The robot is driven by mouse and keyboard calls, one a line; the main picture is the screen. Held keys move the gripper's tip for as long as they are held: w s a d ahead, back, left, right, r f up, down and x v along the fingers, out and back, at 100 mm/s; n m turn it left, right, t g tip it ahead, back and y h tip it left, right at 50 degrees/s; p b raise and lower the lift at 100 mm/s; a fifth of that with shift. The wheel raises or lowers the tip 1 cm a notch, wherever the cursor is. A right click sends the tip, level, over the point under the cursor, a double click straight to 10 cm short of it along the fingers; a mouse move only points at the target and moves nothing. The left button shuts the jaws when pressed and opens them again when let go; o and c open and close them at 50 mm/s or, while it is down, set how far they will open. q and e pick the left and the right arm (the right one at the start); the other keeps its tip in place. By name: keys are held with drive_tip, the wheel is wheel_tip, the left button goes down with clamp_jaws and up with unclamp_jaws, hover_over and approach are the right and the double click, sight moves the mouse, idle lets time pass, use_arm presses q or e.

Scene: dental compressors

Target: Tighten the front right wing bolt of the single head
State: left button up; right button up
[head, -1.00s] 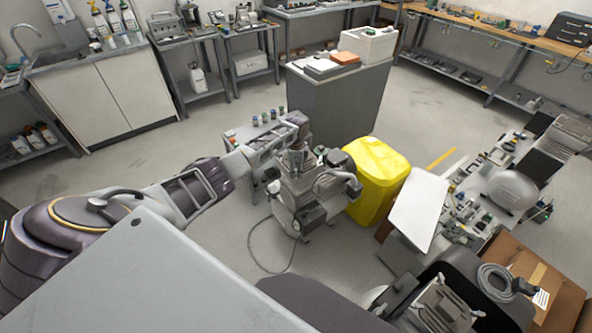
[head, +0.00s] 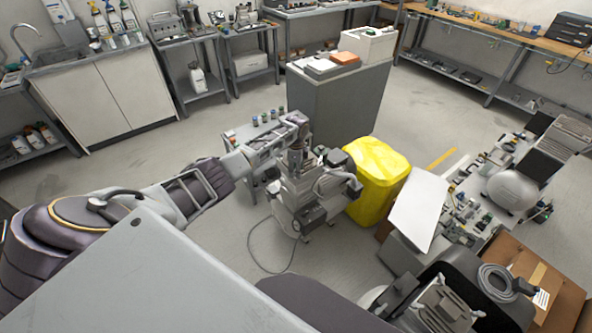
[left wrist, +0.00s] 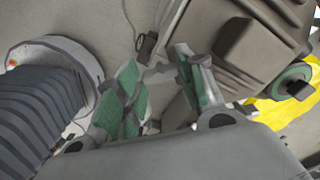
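The compressor (head: 305,197) stands on the floor in the middle of the head view, with cylinders and a dark hose on it. My left gripper (head: 297,160) points down at its upper left part. In the left wrist view the two green-padded fingers (left wrist: 158,90) are apart, with a gap between them. A thin grey piece (left wrist: 157,72) shows between the fingertips; I cannot tell whether it is a wing bolt or whether they touch it. A ribbed boxy head (left wrist: 245,45) is at the upper right, and a dark ribbed cylinder (left wrist: 40,95) at the left.
A yellow bin (head: 377,175) stands close to the right of the compressor. A small table (head: 240,135) with several small parts is just behind it, and a grey cabinet (head: 335,110) farther back. A cable (head: 265,262) lies on the floor at the front left.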

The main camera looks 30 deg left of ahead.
use_arm(q)
drive_tip(key=shift+o, duration=1.2)
drive_tip(key=shift+f, duration=0.1)
wheel_tip(320, 180, up, 12)
idle(0.5)
